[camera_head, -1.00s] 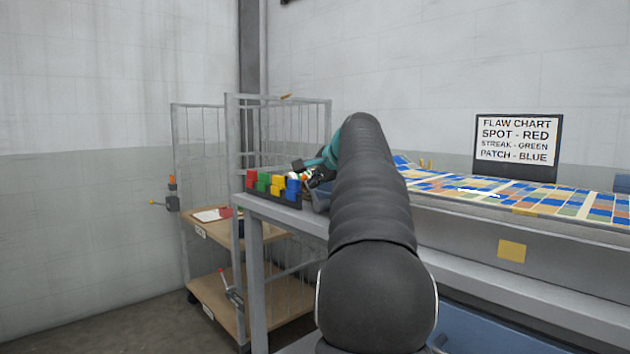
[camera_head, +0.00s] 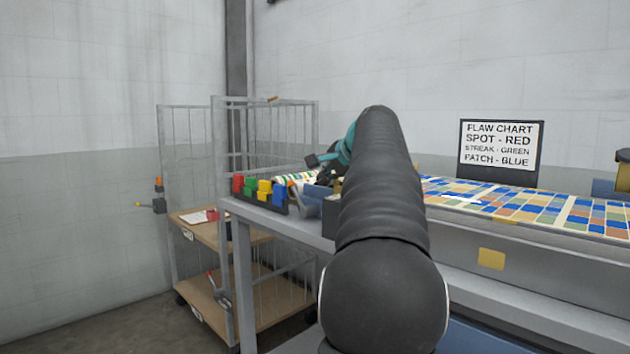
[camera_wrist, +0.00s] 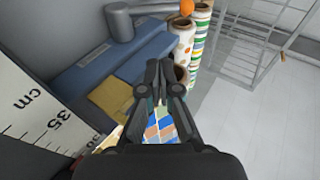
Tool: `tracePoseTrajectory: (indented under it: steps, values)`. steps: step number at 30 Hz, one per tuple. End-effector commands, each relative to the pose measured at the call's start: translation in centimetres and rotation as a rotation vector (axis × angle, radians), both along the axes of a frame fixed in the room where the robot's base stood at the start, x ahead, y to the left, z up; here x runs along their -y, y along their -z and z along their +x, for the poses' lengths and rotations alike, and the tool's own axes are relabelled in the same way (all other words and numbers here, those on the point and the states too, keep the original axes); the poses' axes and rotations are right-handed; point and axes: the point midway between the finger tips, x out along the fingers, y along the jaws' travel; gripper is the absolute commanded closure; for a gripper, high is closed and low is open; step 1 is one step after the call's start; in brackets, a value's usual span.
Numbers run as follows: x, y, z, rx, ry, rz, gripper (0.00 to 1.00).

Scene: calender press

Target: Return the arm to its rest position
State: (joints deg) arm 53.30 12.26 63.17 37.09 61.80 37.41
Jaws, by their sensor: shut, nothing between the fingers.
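My arm (camera_head: 382,200) rises from the bottom of the head view and bends over beyond the table's near edge. Its far end, with a teal band, is mostly hidden behind the arm itself. My gripper (camera_wrist: 160,66) shows in the wrist view with its fingers together and nothing between them. It hangs above the blue-grey bench parts and a tan block (camera_wrist: 110,95).
A rack of coloured blocks (camera_head: 264,192) sits on the table's left end. A wire cart (camera_head: 215,225) stands left of it. The patterned cloth (camera_head: 560,208) and flaw chart (camera_head: 500,148) are on the right. Patterned rolls (camera_wrist: 185,45) and a ruler (camera_wrist: 40,118) show in the wrist view.

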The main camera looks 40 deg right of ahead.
Motion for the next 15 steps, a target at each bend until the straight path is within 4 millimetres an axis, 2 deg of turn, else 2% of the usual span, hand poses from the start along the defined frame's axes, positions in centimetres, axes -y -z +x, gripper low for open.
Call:
tracePoseTrajectory:
  steps: [9, 15]
  values:
    - [-1.5, -3.7, -4.2, 0.0, -0.007, -0.001, 1.0]
    - [-1.9, -4.7, -5.5, 0.001, -0.007, 0.0, 1.0]
